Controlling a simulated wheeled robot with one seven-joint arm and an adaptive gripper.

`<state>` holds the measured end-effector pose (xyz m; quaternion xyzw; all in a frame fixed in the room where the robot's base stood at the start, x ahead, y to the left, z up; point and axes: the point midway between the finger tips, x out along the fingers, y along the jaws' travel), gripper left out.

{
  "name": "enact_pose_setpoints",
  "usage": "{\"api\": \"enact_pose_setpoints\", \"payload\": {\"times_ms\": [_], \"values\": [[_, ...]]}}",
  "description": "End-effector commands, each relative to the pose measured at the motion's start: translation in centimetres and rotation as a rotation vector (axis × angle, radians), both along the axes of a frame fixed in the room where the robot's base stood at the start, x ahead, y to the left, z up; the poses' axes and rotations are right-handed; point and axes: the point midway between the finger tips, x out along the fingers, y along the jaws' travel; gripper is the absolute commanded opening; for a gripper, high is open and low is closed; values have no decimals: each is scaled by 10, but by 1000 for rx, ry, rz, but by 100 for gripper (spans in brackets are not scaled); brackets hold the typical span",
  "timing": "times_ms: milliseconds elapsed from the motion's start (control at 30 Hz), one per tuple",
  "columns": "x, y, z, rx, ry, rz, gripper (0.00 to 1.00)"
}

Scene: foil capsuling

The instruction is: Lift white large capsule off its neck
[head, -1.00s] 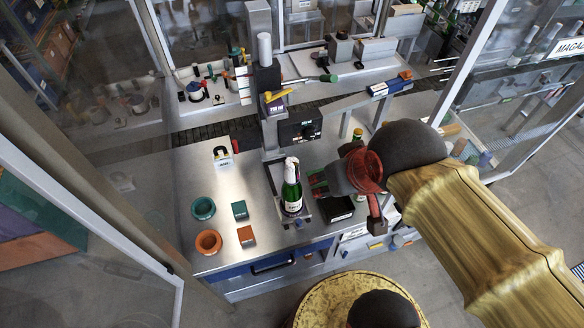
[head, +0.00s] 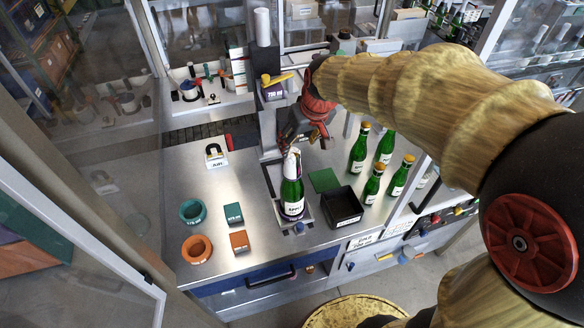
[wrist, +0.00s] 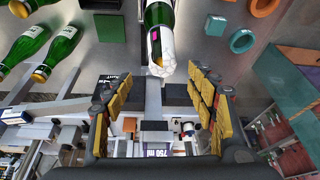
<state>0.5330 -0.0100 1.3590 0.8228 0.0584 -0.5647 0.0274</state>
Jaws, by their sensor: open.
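The white large capsule (head: 291,163) sits on the neck of an upright green bottle (head: 291,196) on the metal bench. In the wrist view the capsule (wrist: 161,58) covers the bottle's neck end, which points toward my gripper. My gripper (head: 306,144) is behind and slightly right of the capsule in the head view. In the wrist view its yellow-padded fingers (wrist: 160,100) are spread wide, with nothing between them. The capsule lies just beyond the fingertips, roughly centred in the gap, and appears apart from them.
Several green bottles (head: 384,147) stand right of a black bin (head: 341,207) and a green pad (head: 323,180). Teal (head: 192,212) and orange (head: 197,249) rings, two small blocks and a padlock-shaped item (head: 216,156) lie left. A machine column (head: 270,125) stands close behind the bottle.

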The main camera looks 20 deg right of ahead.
Motion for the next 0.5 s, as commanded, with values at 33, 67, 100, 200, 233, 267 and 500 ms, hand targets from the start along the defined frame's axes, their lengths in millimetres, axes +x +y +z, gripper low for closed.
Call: {"api": "enact_pose_setpoints", "payload": {"times_ms": [33,67,100,200,233,267,500], "values": [[4,1,6,-6,-18,19,57],[4,1,4,-10,-21,28,57],[5,1,3,-14,-23,38,57],[8,1,-5,-17,-22,45,57],[9,2,-8,-17,-22,45,57],[10,2,-11,-17,-22,45,57],[17,6,-36,-17,-19,45,57]]}}
